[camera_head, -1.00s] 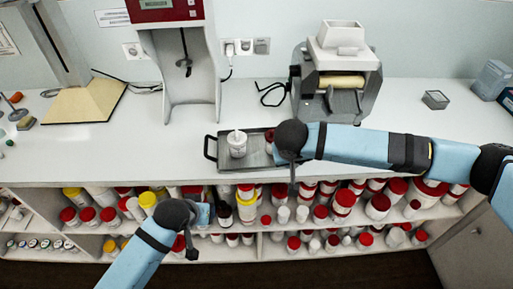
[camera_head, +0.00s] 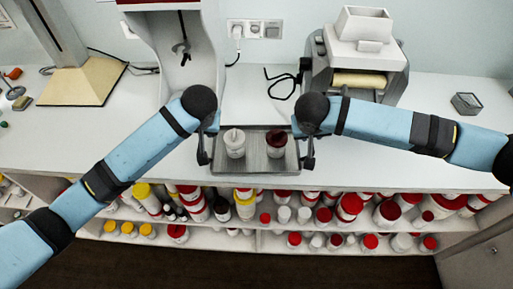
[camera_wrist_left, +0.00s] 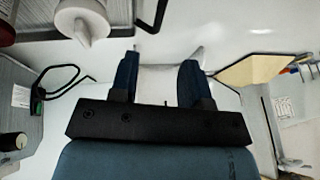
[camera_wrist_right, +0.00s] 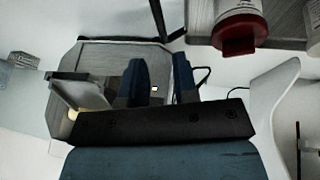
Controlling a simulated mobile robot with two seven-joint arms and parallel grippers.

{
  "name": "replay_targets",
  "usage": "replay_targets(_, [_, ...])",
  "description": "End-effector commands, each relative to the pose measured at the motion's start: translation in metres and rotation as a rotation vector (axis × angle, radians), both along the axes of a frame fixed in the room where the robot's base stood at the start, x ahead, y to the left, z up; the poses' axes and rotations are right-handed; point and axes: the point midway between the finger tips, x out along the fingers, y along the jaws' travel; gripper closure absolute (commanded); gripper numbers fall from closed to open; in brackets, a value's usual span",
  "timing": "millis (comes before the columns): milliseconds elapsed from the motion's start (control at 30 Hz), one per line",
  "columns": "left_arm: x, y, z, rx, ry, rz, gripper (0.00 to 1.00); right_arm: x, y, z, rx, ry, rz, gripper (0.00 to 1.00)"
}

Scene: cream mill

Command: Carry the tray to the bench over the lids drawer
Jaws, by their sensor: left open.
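The grey tray (camera_head: 256,167) lies on the bench near its front edge. It bears a white container (camera_head: 235,143) on the left and a dark red-capped jar (camera_head: 276,143) on the right; both also show in the right wrist view, the jar as a white body with a red cap (camera_wrist_right: 239,36). The arms partly hide both handles.
A mill with a white hopper (camera_head: 362,25) stands behind on the right, and a stand-mounted device (camera_head: 184,60) behind on the left. A small grey box (camera_head: 466,103) is farther right. Shelves of jars (camera_head: 350,205) lie below. The bench between mill and box is clear.

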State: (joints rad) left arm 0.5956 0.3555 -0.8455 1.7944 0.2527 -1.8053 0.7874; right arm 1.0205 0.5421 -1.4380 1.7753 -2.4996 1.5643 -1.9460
Motion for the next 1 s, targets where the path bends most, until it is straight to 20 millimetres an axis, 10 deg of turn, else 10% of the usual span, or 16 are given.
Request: replay_targets(1000, [0.052, 0.027, -0.124, -0.001, 0.0, -0.001, 0.57, 0.052, -0.026, -0.123, 0.0, 0.0, 0.0, 0.73])
